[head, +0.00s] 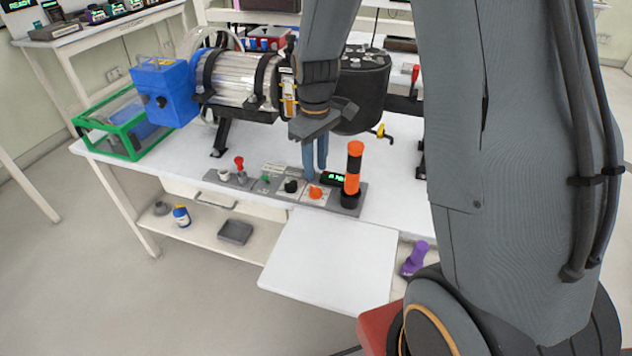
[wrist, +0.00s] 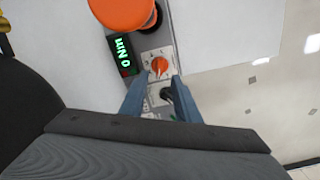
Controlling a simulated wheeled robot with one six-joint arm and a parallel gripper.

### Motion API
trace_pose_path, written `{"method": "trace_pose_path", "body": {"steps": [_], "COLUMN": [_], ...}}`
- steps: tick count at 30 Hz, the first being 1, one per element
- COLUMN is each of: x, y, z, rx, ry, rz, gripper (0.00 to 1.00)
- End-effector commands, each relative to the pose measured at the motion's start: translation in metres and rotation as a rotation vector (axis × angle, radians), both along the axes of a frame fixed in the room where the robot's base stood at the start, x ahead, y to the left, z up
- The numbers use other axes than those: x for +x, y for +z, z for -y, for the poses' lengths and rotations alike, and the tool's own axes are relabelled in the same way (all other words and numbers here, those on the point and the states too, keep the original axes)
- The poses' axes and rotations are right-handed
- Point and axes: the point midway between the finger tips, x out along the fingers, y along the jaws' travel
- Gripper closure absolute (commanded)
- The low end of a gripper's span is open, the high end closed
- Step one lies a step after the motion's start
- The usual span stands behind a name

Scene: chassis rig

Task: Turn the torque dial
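The orange dial (head: 315,192), beside a display reading "0 Nm" in the wrist view, appears to be the torque dial. It sits on the grey control panel (head: 226,184) along the bench's front edge. In the wrist view the orange dial (wrist: 159,66) has a small pointer and lies just beyond my fingertips. My gripper (head: 315,173) points down over the panel with its two blue fingers apart. In the wrist view my gripper (wrist: 160,80) is open, with nothing held. A black knob (wrist: 167,94) shows between the fingers, below them. Contact with the dial is not visible.
An orange-and-black beacon post (head: 353,172) stands close right of the dial, with the green-lit display (head: 334,178) behind. A red lever (head: 239,168) is left on the panel. A white board (head: 330,260) juts out in front. The motor (head: 240,80) stands behind.

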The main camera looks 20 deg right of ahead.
Motion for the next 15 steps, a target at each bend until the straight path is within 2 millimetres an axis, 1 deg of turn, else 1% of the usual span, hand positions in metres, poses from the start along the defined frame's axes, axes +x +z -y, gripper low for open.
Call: {"method": "trace_pose_path", "body": {"steps": [3,9,12,15], "x": [-0.002,-0.002,-0.002,-0.001], "y": [-0.019,-0.047,-0.056,-0.062], "z": [0.001,0.001,0.001,0.001], "rx": [0.0,0.0,0.0,0.0], "ry": [-0.002,-0.004,-0.004,-0.005], "rz": [-0.004,-0.002,-0.002,0.0], "gripper": [0.71,0.71,0.71,0.71]}}
